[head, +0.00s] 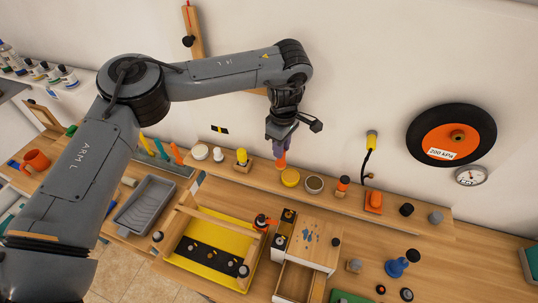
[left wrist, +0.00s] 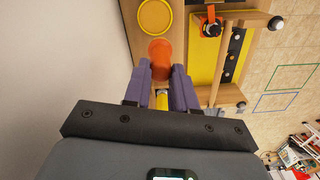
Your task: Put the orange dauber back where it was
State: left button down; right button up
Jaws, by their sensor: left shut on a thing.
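My left gripper (head: 281,149) has purple fingers and is shut on the orange dauber (head: 281,161). It holds the dauber upright over the wooden wall shelf (head: 330,201), just left of a round yellow pot (head: 290,178). I cannot tell whether the dauber touches the shelf. In the left wrist view the dauber (left wrist: 160,48) shows as a round orange end between the fingertips of the left gripper (left wrist: 162,68), beside the yellow pot (left wrist: 155,16). A yellow-topped dauber (head: 241,156) stands on the shelf to the left. My right gripper is not in view.
Below are a yellow tray (head: 250,217) with a wooden frame, a box with a drawer (head: 294,282) and a blue piece (head: 395,268).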

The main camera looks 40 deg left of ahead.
pick_arm(q)
jog(key=a+f, duration=0.1)
jog(key=f, duration=0.1)
jog(key=a+f, duration=0.1)
jog(key=f, duration=0.1)
jog(key=s+a+f, duration=0.1)
jog(key=a+f, duration=0.1)
jog(key=shift+f, duration=0.25)
dwell(0.3)
jog(key=shift+f, duration=0.15)
jog(key=c, duration=0.9)
grip_release()
